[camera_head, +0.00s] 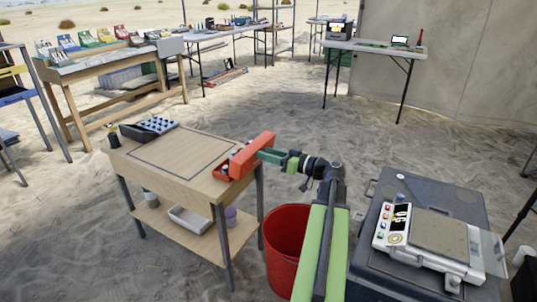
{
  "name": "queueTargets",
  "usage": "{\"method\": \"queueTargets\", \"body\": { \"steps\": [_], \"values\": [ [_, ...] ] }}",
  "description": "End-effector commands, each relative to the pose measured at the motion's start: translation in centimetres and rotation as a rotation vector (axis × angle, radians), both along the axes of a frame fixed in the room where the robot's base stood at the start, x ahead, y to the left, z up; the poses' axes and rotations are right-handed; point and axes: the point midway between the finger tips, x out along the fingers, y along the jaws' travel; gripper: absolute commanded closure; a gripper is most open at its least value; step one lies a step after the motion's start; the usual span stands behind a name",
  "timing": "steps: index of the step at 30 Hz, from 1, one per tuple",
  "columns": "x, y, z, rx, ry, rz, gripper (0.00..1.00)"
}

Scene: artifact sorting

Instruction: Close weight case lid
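A small red case (222,174), which looks like the weight case, sits at the right edge of the wooden table (165,180). Its red lid (252,153) stands raised above the right side of the case. Small items show inside, too small to tell apart. My gripper (270,155) is at the right, outer side of the lid, touching or very close to it. The lid hides the fingertips, so I cannot tell whether they are open or shut.
A black tray with several pale pieces (150,127) and a dark jar (113,141) stand at the table's far left. A red bucket (286,245) stands below my arm. A scale (430,240) lies on a dark case (445,200) at right. The tabletop's middle is clear.

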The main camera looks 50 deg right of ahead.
Motion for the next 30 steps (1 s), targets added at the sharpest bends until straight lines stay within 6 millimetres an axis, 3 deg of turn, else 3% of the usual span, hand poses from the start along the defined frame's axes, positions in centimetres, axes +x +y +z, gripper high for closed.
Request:
{"method": "queueTargets", "body": {
  "steps": [1, 8, 30],
  "values": [
    [-0.02, -0.01, 0.0, 0.0, 0.0, 0.0, 0.69],
    [-0.05, -0.01, 0.0, 0.0, 0.0, 0.0, 0.99],
    [-0.12, 0.05, -0.02, 0.0, 0.001, 0.002, 1.0]
  ]
}}
